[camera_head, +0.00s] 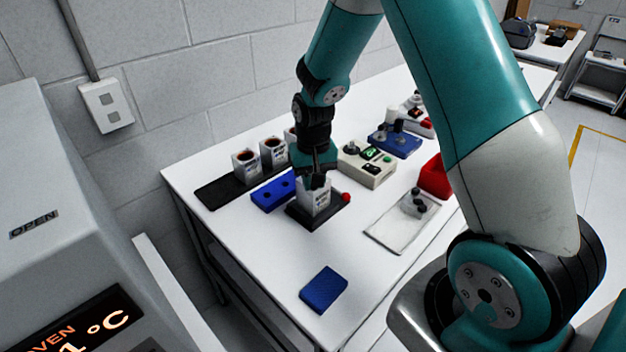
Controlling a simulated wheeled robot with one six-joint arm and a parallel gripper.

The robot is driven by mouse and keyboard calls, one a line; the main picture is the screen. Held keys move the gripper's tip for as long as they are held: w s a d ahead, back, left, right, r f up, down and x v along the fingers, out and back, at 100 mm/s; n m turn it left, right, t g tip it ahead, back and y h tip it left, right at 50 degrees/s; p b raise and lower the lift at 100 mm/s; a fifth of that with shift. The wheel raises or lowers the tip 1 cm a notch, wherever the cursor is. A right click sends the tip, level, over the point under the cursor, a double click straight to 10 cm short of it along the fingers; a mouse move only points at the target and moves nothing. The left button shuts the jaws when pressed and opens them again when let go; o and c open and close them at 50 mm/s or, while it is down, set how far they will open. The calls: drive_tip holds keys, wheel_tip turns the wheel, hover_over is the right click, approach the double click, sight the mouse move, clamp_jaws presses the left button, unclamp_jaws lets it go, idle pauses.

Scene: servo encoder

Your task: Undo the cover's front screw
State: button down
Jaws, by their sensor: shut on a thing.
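A grey-white servo unit (314,198) with printed lettering stands upright in a black fixture (303,217) on the white table. A red knob (346,197) sits at the fixture's right side. My gripper (318,180) points down at the top of the unit. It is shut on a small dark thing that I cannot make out. The gripper hides much of the unit's top, so the cover and its front screw cannot be told apart.
Similar units (245,164) stand on a black strip behind left. A blue block with holes (272,192) is close left of the fixture. A beige button box (367,163), a clear tray (403,222) and a red bin (436,178) lie right. A blue pad (323,289) lies in front.

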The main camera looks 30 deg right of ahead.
drive_tip(key=shift+n, duration=1.6)
drive_tip(key=c, duration=1)
unclamp_jaws()
drive_tip(key=shift+o, duration=0.2)
wheel_tip(320, 180, up, 17)
drive_tip(key=b, duration=0.2)
drive_tip(key=shift+r+b, duration=0.2)
drive_tip(key=shift+b, duration=0.1)
